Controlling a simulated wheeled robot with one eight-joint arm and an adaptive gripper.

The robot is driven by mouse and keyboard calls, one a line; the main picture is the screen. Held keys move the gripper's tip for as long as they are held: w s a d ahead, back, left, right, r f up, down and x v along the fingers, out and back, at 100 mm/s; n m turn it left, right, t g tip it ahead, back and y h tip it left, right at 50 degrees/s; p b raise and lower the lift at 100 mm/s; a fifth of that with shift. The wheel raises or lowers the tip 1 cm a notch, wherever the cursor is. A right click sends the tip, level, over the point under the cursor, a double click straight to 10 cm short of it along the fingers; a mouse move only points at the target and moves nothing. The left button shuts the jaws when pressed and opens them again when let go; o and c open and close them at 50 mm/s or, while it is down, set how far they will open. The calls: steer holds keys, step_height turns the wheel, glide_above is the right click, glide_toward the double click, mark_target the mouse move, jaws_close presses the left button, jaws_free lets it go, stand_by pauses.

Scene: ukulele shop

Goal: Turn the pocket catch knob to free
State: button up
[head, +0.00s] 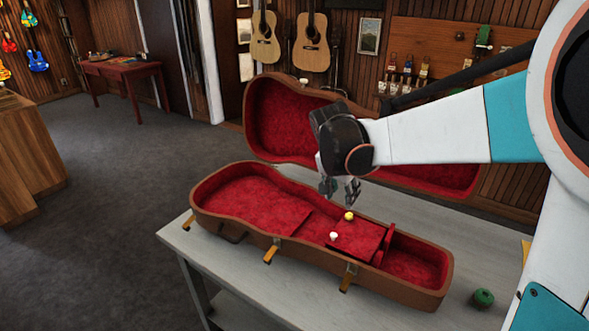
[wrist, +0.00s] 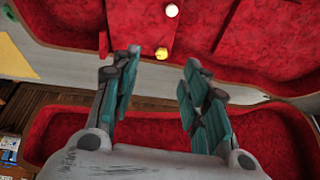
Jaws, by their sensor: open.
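An open brown instrument case (head: 330,275) with red lining lies on a grey table (head: 190,240). Inside it is a red pocket cover (head: 360,236) with a yellow knob (head: 349,216) near its far edge and a white knob (head: 333,237) nearer the front. I cannot tell by label which one is the catch. My gripper (head: 340,190) is open and empty above the far side of the case, close to the yellow knob. In the wrist view, the yellow knob (wrist: 162,50) shows between and beyond my fingertips (wrist: 163,62), with the white knob (wrist: 172,10) further off.
The case lid (head: 285,115) stands open behind my gripper. A raised red flap (head: 388,240) stands right of the knobs. A green round object (head: 483,298) sits on the table at the right. Latches (head: 271,252) hang on the front side.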

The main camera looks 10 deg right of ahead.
mark_target(349, 215)
steer(key=w+d+f+m+g+p, duration=0.1)
steer(key=w+d+f+m+p, duration=0.15)
steer(key=w, duration=0.45)
steer(key=shift+m+h, duration=0.4)
steer(key=shift+m, duration=0.05)
steer(key=x, duration=0.4)
steer(key=b+x, duration=0.1)
steer(key=x, duration=0.4)
steer(key=b+x, duration=0.1)
steer(key=x, duration=0.4)
steer(key=shift+s+a+f, duration=0.1)
steer(key=shift+s+a, duration=0.05)
steer(key=shift+s, duration=0.2)
jaws_close()
